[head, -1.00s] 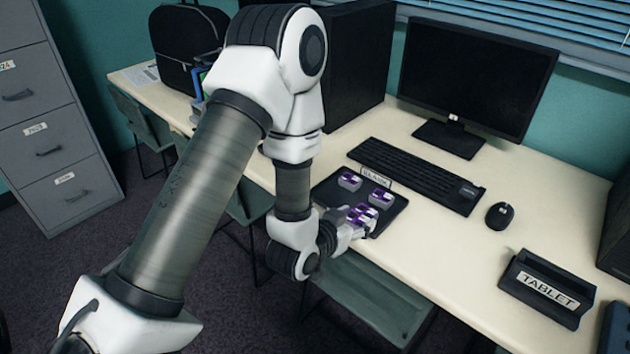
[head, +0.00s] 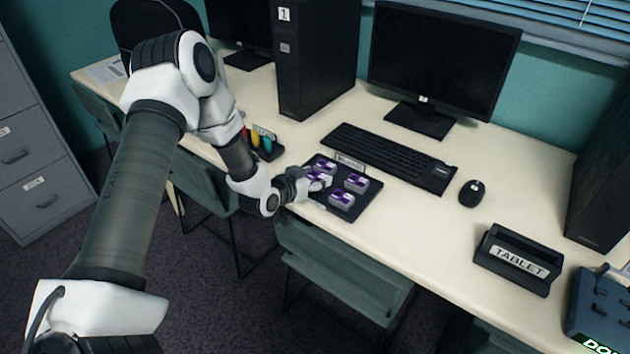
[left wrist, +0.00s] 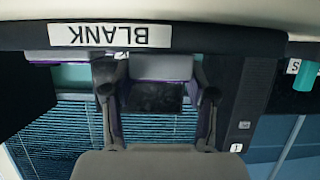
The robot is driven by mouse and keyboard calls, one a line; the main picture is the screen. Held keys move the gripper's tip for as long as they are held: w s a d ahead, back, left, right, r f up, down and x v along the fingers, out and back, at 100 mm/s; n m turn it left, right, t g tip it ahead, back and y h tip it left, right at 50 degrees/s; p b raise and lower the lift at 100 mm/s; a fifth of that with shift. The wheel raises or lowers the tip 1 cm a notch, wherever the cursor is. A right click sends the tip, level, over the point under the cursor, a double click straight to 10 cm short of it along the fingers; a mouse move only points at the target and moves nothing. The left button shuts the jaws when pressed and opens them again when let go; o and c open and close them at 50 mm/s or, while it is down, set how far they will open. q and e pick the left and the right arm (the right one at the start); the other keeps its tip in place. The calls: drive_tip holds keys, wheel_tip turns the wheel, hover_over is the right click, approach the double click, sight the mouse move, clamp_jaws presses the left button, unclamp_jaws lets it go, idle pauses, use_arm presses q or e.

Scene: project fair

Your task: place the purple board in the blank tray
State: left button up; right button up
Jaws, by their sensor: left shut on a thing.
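The label shows upside down in the left wrist view (left wrist: 110,36). My right gripper is out of view.
A keyboard (head: 390,155) lies behind the tray and a mouse (head: 472,193) to its right. A small holder with coloured items (head: 263,145) is left of the tray. Chairs (head: 345,268) stand along the desk's front.

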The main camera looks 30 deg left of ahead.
use_arm(q)
drive_tip(key=shift+w+f, duration=0.1)
drive_tip(key=shift+f, duration=0.65)
drive_tip(key=shift+f, duration=0.15)
drive_tip(key=o, duration=0.8)
drive_tip(key=shift+d, duration=0.1)
